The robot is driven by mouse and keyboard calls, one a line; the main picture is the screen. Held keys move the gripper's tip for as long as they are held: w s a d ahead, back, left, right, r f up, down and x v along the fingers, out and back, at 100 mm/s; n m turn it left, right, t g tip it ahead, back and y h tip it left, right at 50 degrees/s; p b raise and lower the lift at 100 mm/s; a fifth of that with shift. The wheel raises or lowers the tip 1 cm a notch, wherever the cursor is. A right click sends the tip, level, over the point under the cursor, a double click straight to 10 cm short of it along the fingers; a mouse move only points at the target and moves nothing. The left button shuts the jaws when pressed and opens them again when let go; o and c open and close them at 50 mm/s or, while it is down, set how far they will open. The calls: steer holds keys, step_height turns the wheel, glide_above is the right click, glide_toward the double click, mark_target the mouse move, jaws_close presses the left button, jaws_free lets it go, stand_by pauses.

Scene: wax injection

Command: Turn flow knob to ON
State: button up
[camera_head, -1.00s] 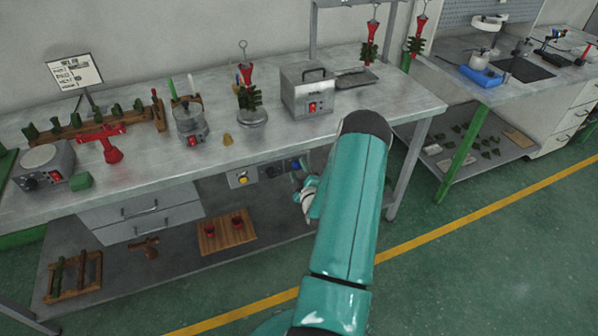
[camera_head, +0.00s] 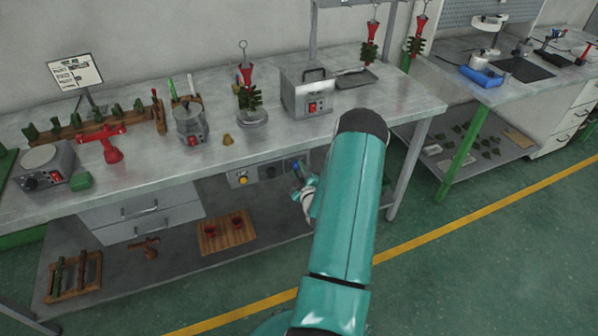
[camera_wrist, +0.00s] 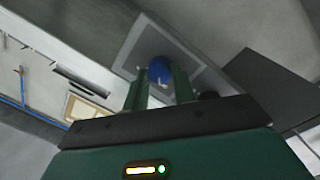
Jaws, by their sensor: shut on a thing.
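A control panel (camera_head: 257,181) is set under the front edge of the workbench. It carries a blue knob (camera_head: 296,164) at its right end. In the wrist view the same blue knob (camera_wrist: 159,69) sits on a pale square plate (camera_wrist: 185,45), with a small white mark on its face. My gripper (camera_wrist: 160,82) is shut on the blue knob, one green finger on each side. In the head view my gripper (camera_head: 299,175) is small and partly hidden by my teal arm. I cannot read any label or the ON position.
A yellow button (camera_head: 243,180) and a dark knob (camera_head: 270,173) are on the panel to the left. A drawer unit (camera_head: 140,212) is further left. A lower shelf (camera_head: 180,262) holds a wooden tray. A bench leg (camera_head: 408,170) stands right of my arm.

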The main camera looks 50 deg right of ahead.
steer(key=m, duration=0.4)
steer(key=shift+r, duration=0.1)
steer(key=m, duration=0.4)
steer(key=shift+d, duration=0.1)
steer(key=m+y, duration=0.1)
steer(key=m, duration=0.2)
steer(key=shift+m, duration=0.4)
steer(key=m, duration=0.3)
steer(key=shift+s+d+m, duration=0.1)
steer(key=shift+m, duration=0.3)
steer(key=o, duration=1)
steer(key=shift+s, duration=0.1)
steer(key=v, duration=1.3)
steer(key=shift+s+r, duration=0.2)
steer(key=shift+s, duration=0.15)
